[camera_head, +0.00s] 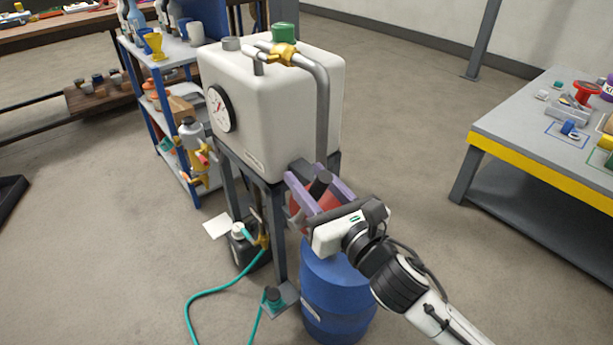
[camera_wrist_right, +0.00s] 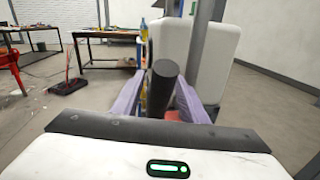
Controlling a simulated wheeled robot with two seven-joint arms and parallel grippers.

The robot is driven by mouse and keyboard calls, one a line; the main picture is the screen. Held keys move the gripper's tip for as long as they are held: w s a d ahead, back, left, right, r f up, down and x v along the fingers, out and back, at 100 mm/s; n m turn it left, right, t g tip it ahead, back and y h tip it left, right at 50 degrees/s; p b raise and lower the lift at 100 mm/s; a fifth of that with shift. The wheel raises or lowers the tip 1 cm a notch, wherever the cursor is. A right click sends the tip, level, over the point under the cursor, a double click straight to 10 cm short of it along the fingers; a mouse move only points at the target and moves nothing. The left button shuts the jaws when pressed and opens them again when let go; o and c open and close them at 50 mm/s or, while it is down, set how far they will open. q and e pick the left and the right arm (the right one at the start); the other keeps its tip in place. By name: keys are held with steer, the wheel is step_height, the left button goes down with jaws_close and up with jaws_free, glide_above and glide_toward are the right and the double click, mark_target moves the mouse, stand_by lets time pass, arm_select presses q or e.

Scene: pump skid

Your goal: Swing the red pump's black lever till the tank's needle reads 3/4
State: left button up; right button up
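The white tank (camera_head: 285,115) stands on a dark frame. Its round black-rimmed gauge (camera_head: 219,108) is seen at a slant; the red needle is too small to read. The red pump (camera_head: 328,201) sits below the tank's near corner, mostly hidden behind my right gripper. The pump's black lever (camera_head: 320,184) tilts up between the purple fingers of my right gripper (camera_head: 301,172). In the right wrist view the lever (camera_wrist_right: 160,88) stands between the fingers, with a gap seeming to show on each side. My left gripper is out of view.
A blue drum (camera_head: 337,290) stands under my right wrist. A teal hose (camera_head: 215,292) crosses the floor by a dark canister (camera_head: 246,250). A blue shelf rack (camera_head: 150,95) stands behind left, a yellow-edged table (camera_head: 530,165) at right. Open floor lies between tank and table.

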steer(key=shift+w+a, duration=0.3)
steer(key=shift+w, duration=0.3)
jaws_close()
